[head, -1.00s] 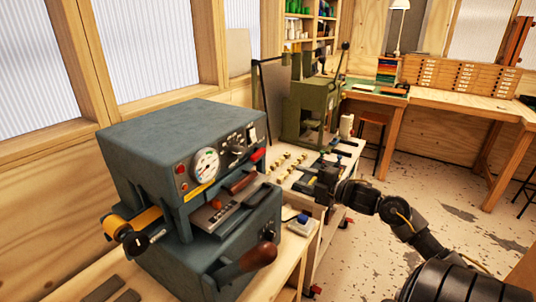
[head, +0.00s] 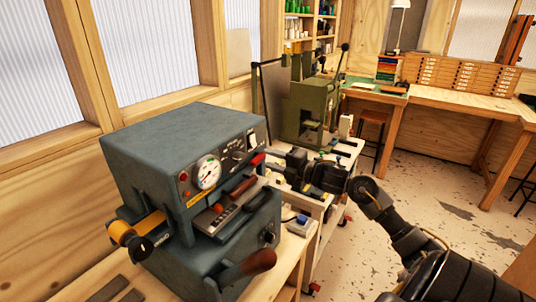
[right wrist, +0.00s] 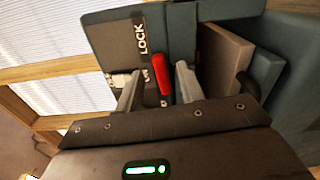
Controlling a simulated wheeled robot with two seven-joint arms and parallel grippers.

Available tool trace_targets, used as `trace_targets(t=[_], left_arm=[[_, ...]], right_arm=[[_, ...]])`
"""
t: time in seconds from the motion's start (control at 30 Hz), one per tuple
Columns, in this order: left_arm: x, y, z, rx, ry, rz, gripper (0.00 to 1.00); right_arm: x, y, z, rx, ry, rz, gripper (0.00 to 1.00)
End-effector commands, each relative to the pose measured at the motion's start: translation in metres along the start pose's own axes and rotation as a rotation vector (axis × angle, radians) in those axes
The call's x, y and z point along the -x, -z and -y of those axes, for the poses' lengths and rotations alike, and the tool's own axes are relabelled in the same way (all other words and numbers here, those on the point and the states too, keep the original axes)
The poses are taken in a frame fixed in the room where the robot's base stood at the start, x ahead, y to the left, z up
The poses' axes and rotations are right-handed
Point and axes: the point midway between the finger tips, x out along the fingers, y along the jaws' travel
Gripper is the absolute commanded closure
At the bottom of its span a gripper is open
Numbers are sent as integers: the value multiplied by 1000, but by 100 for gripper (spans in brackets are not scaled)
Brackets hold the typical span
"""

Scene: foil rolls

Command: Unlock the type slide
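The blue-grey foil machine (head: 180,135) stands at the left with a round gauge on its front. A red lever (head: 257,159) sticks out at the front's right side. In the right wrist view the red lever (right wrist: 163,75) stands near upright beside a plate marked LOCK (right wrist: 141,40); the lower word is partly hidden. The type slide (head: 212,215) sits in the machine below the gauge, with a brown handle (head: 243,187) above it. My right gripper (head: 272,162) is open, its fingers on either side of the red lever; contact cannot be told. My left gripper is not in view.
A large lever with a wooden knob (head: 259,261) juts from the machine's lower front. A yellow foil roll (head: 150,222) is on its left. The floor to the right is mostly clear.

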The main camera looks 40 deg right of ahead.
Motion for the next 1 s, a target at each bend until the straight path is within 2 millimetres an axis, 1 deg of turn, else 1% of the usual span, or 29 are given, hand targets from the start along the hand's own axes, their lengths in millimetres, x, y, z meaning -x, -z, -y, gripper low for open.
trace_targets(t=[0.03,0.2,0.53,0.8,0.83,0.93,1.0], left_arm=[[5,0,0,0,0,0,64],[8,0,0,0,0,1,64],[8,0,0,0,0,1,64],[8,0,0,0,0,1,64],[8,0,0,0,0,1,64],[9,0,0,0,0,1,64],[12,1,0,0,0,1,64]], right_arm=[[-6,0,-3,-4,-2,1,62],[-19,0,-1,-2,-1,0,62],[-21,0,1,-1,1,-1,62],[-21,0,1,-1,1,0,97],[-21,0,1,-1,1,0,100],[-21,0,1,-6,1,0,100],[-21,0,0,-43,2,0,100]])
